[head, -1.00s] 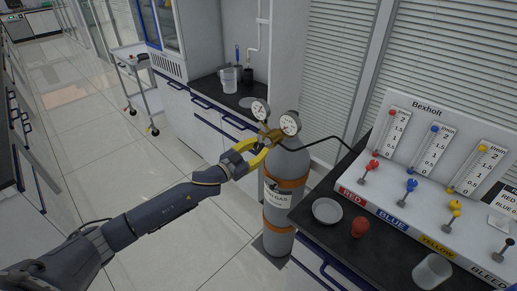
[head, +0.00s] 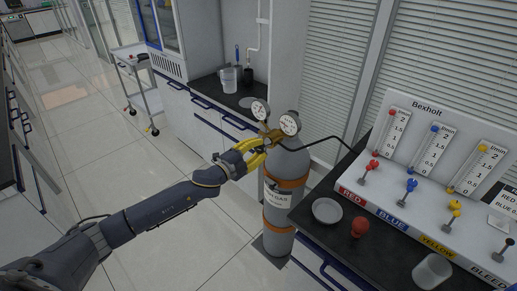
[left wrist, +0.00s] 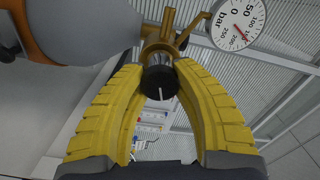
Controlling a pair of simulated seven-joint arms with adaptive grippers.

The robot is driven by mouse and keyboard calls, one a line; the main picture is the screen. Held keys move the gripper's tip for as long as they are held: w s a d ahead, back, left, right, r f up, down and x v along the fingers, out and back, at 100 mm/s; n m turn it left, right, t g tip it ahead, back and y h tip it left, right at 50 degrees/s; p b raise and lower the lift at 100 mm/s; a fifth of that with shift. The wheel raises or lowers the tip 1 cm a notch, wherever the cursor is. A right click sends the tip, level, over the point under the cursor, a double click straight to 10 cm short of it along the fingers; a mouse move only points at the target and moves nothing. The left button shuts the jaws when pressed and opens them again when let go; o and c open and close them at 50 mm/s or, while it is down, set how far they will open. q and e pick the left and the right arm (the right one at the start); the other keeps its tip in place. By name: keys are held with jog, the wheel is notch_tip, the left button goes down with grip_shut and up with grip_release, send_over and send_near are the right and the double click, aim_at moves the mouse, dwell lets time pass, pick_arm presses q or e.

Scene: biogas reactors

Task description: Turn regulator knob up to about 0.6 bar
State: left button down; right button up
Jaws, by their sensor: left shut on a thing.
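The black regulator knob (left wrist: 160,82) shows in the left wrist view with a white mark pointing nearly straight down the picture. It sits on the brass regulator (left wrist: 165,35) on top of the grey gas cylinder (head: 284,170). My left gripper (head: 262,145) has its yellow fingers on both sides of the knob and is shut on it. In the head view the fingers hide the knob. Two round gauges, left (head: 260,110) and right (head: 290,124), stand on the regulator; their readings are too small there. One gauge (left wrist: 238,24) with a bar scale shows in the wrist view. My right gripper is out of view.
A white Bexholt panel (head: 420,107) with flow tubes and coloured valves stands on the right bench. A dish (head: 327,211), a red object (head: 359,227) and a beaker (head: 433,271) are on that bench. A black hose (head: 335,162) runs from the regulator.

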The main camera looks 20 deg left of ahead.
pick_arm(q)
jog(key=m, duration=0.4)
jog(key=shift+m, duration=0.3)
jog(key=m, duration=0.4)
jog(key=shift+m, duration=0.3)
jog(key=m, duration=0.4)
jog(key=shift+m, duration=2.4)
jog(key=c, duration=0.9)
grip_release()
jog(key=shift+o, duration=0.2)
jog(key=v, duration=1.2)
